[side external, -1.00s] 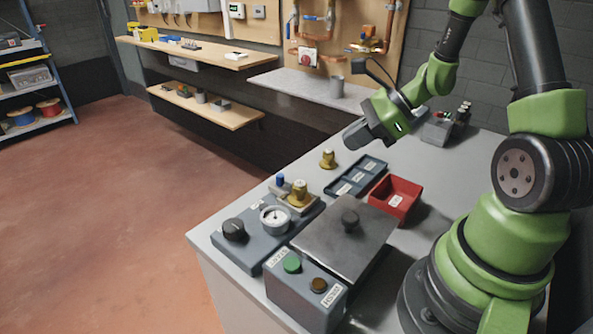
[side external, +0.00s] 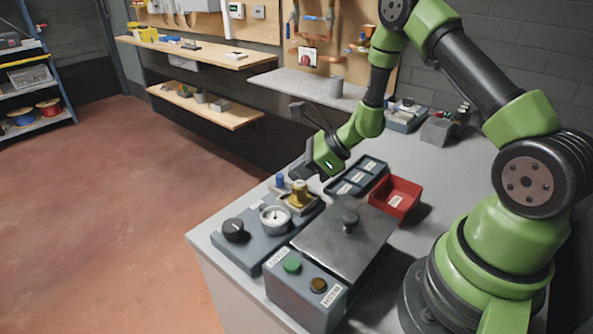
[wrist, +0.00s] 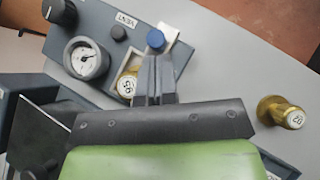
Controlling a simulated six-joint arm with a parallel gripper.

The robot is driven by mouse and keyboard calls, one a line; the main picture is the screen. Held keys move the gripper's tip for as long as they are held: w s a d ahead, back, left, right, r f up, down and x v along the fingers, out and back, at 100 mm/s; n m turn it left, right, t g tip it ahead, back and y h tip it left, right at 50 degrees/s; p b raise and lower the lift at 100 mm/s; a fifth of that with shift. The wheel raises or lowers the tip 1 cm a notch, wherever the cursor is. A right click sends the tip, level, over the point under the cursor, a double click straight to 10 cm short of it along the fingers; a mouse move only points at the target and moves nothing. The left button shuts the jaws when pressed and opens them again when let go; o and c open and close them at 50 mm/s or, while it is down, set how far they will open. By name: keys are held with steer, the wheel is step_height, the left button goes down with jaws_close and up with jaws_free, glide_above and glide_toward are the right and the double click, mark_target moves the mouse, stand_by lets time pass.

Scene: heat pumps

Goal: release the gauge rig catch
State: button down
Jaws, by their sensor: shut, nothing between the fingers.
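The gauge rig (side external: 258,245) is a blue-grey box at the front left of the bench, with a black knob, a round white gauge (side external: 275,218) and a seated brass fitting (side external: 299,194). The likely catch, a blue-topped peg (side external: 280,180) beside a pale block, is at the rig's far end; the blue top (wrist: 155,40) also shows in the wrist view. My gripper (side external: 296,173) is shut and empty over that end. In the wrist view its fingertips (wrist: 157,60) lie just below the blue top, partly covering the brass fitting (wrist: 127,83). I cannot tell whether they touch the peg.
A grey lidded box (side external: 345,240), a button box (side external: 305,295), a red bin (side external: 395,197) and a dark divided tray (side external: 357,176) stand nearby.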

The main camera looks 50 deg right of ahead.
steer(key=shift+w+a, duration=0.2)
steer(key=shift+w, duration=0.05)
